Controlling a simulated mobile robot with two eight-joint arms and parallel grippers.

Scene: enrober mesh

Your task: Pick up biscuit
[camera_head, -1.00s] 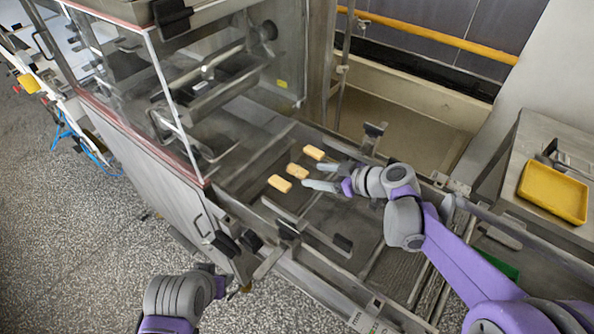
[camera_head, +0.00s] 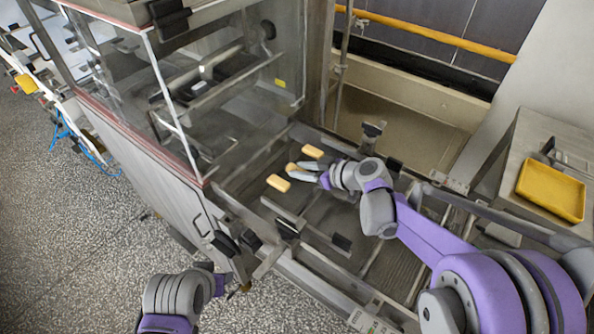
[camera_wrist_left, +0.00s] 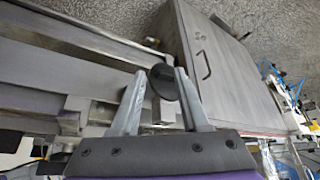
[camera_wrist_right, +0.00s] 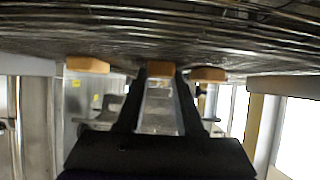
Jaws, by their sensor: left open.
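Three small pale-yellow biscuits lie in a row on the dark mesh belt (camera_head: 325,208). One biscuit (camera_head: 312,152) is farther back and another biscuit (camera_head: 278,183) is nearer. The middle biscuit (camera_head: 291,167) is partly hidden by my right gripper (camera_head: 298,171). In the right wrist view, this middle biscuit (camera_wrist_right: 160,67) shows between the tips of my open right gripper (camera_wrist_right: 160,75), with a biscuit on either side (camera_wrist_right: 88,64) (camera_wrist_right: 208,74). I cannot tell whether the fingers touch it. My left gripper (camera_wrist_left: 158,74) is open and empty, beside the machine's front, away from the biscuits.
The clear-walled machine housing (camera_head: 125,80) stands left of the belt. Metal side rails (camera_head: 310,262) border the belt, with black knobs (camera_head: 287,229) on the near side. A yellow tray (camera_head: 552,192) is on a side table at the right.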

